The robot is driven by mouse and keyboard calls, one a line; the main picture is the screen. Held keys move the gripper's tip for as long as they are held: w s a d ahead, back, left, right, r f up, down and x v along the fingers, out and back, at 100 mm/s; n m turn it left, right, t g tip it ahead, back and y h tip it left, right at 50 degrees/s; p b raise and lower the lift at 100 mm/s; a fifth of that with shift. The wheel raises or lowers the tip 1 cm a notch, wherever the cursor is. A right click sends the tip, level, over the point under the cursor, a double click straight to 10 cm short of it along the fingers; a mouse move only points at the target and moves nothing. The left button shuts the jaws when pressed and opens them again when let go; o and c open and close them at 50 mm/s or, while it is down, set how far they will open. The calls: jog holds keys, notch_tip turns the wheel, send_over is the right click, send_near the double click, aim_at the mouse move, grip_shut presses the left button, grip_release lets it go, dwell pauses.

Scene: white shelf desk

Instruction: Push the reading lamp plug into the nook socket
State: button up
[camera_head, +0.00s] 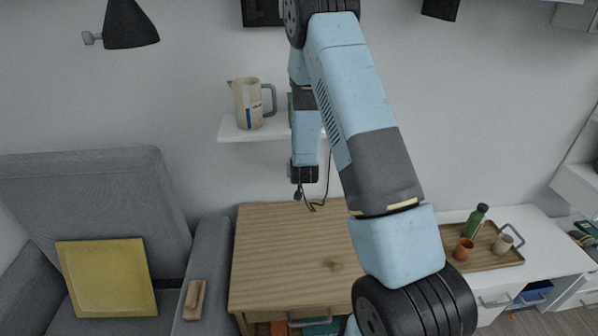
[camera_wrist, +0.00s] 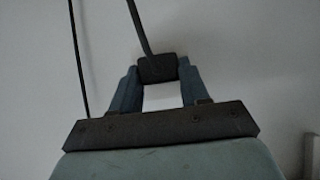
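The plug (camera_wrist: 158,68) is a small dark block with a dark cord (camera_wrist: 138,25) running up from it in the wrist view. My gripper (camera_wrist: 157,82) is shut on it, with one blue-grey finger on each side. In the head view my gripper (camera_head: 299,188) is above the back edge of the wooden table, in front of the wall, with the dark plug (camera_head: 297,195) at its tip. The cord (camera_head: 316,205) loops beside it. A dark lamp shade (camera_head: 130,26) on the wall at upper left may be the reading lamp. I cannot make out the nook socket in either view.
A small white shelf (camera_head: 236,131) bears a beige jug (camera_head: 247,103), left of my arm. The wooden table (camera_head: 280,265) looks bare. A tray (camera_head: 495,262) with cups and a bottle is right.

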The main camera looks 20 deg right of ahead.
jog(key=o, duration=0.5)
jog(key=shift+s, duration=0.1)
jog(key=v, duration=1.3)
jog(key=shift+s+a+r, duration=0.1)
jog(key=shift+s+r, duration=0.1)
jog(key=shift+s, duration=0.05)
